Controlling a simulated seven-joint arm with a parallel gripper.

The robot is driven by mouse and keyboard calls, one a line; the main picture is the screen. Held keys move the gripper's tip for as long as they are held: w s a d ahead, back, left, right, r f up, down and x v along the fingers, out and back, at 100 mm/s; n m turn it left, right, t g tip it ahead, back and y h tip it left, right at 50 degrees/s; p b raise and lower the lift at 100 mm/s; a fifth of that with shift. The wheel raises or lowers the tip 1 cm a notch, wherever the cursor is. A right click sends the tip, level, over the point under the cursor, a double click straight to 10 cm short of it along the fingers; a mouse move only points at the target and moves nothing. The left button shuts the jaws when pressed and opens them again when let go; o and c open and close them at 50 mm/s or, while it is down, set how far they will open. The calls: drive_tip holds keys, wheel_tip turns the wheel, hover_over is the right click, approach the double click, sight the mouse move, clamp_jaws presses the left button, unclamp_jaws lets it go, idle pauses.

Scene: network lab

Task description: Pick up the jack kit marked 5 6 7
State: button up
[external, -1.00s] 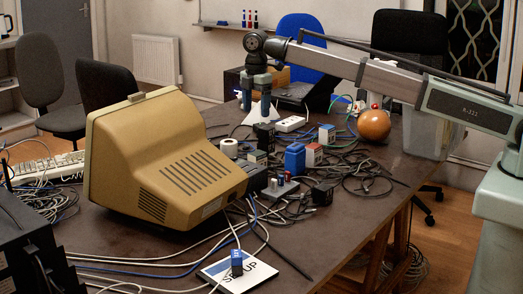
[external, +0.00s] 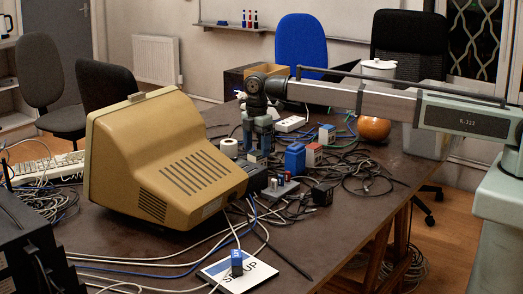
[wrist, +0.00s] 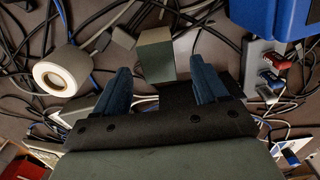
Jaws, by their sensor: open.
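My gripper (external: 258,150) is low over the cable clutter behind the beige monitor, fingers pointing down. In the wrist view my gripper (wrist: 162,68) is open, with its two blue fingers apart. A small box with a plain grey-green top (wrist: 154,54) stands between and just beyond the fingertips, not gripped. In the external view the fingers mostly cover that spot. Other small boxes are a blue-and-white one (external: 327,133) and a red-and-white one (external: 313,155). No 5 6 7 marking is readable on any box, so I cannot tell which is the jack kit.
A white tape roll (external: 229,147), also in the wrist view (wrist: 55,74), is left of my gripper. A larger blue box (external: 295,159) is to the right. The monitor (external: 165,160) stands close at front left. Loose cables cover the table. An orange ball (external: 374,129) is farther right.

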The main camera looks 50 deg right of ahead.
sight(257, 153)
drive_tip(key=shift+d+f, duration=0.2)
drive_tip(key=shift+f, duration=2.6)
drive_tip(key=shift+c, duration=0.3)
drive_tip(key=c, duration=1)
drive_tip(key=shift+c, duration=0.3)
drive_tip(key=shift+r, duration=0.15)
